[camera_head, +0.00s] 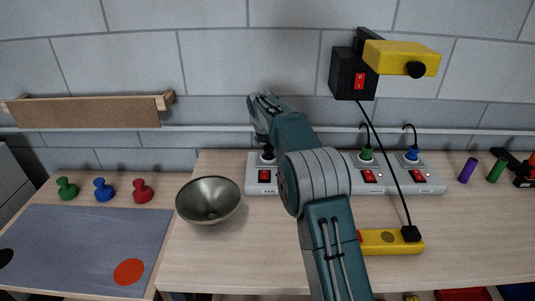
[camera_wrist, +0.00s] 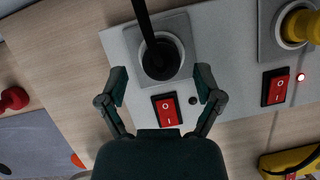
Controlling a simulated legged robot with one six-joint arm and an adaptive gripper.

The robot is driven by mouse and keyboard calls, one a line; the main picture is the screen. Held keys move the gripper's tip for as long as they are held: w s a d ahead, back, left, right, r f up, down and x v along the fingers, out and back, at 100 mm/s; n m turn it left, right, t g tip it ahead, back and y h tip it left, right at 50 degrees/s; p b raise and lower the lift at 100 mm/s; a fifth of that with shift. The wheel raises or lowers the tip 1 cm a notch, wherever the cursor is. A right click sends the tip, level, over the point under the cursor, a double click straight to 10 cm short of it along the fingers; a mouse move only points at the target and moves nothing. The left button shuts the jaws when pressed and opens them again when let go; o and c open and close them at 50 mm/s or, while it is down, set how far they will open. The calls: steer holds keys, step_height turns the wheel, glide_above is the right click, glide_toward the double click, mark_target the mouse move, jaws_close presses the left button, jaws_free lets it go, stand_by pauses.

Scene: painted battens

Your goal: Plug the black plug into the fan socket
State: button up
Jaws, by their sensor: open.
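A round black plug (camera_head: 267,156) with a black cord (camera_wrist: 142,14) is at the left end of the grey power strip (camera_head: 430,186). In the wrist view the black plug (camera_wrist: 160,60) sits in a round socket above a red switch (camera_wrist: 167,109); the small indicator by it is dark. My gripper (camera_wrist: 162,84) is open, its fingers on either side just below the plug, not closed on it. In the head view my arm partly covers the strip and the fingers are hard to make out.
A yellow plug (camera_wrist: 302,26) sits in the neighbouring socket, its indicator lit red. Green (camera_head: 366,153) and blue (camera_head: 412,153) plugs stand further right. A metal bowl (camera_head: 208,201) stands left.

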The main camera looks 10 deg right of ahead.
mark_target(268, 146)
steer(key=x, duration=0.4)
steer(key=shift+w+f, duration=0.1)
steer(key=shift+f, duration=0.2)
steer(key=c, duration=1.2)
steer(key=shift+o, duration=0.2)
steer(key=shift+r, duration=0.55)
step_height(268, 146, up, 2)
steer(key=shift+r, duration=0.1)
steer(key=s+a+r, duration=0.3)
steer(key=s+r, duration=0.6)
steer(key=s, duration=0.4)
steer(key=shift+s+r, duration=0.35)
steer(key=shift+r, duration=0.05)
